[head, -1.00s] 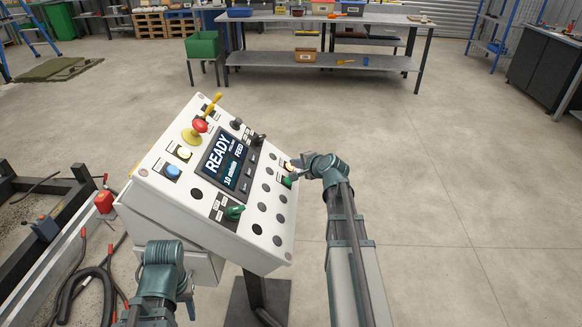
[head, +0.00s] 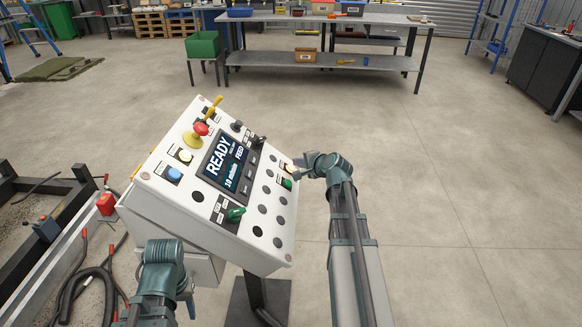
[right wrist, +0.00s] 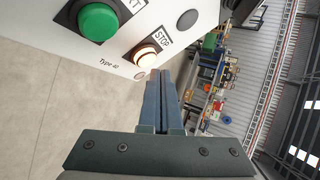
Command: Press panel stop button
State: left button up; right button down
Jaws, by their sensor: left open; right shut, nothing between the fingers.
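The control panel (head: 262,233) is a tilted white box on a dark stand. Its stop button (head: 289,167), near the right edge, is pale and lit; in the right wrist view the stop button (right wrist: 145,57) glows white with an orange rim beside a STOP label. A green button (right wrist: 97,21) sits to its left there. My right gripper (head: 298,170) is shut and empty at the panel's right edge. In the right wrist view its fingertips (right wrist: 160,73) are just beside the stop button; I cannot tell whether they touch. My left gripper (head: 188,297) is open and empty, below the panel's left side.
The panel also bears a lit READY screen (head: 224,163), a red mushroom button (head: 201,129), a blue button (head: 173,174) and a green knob (head: 236,214). Cables (head: 75,284) and a dark frame lie at left. The floor at right is clear.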

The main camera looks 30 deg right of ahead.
jog(key=d+r+p, duration=0.1)
jog(key=s+r+p, duration=0.1)
jog(key=d+r+p, duration=0.1)
jog(key=shift+s+d+r+p, duration=0.35)
jog(key=shift+r+p, duration=0.05)
dwell(0.9)
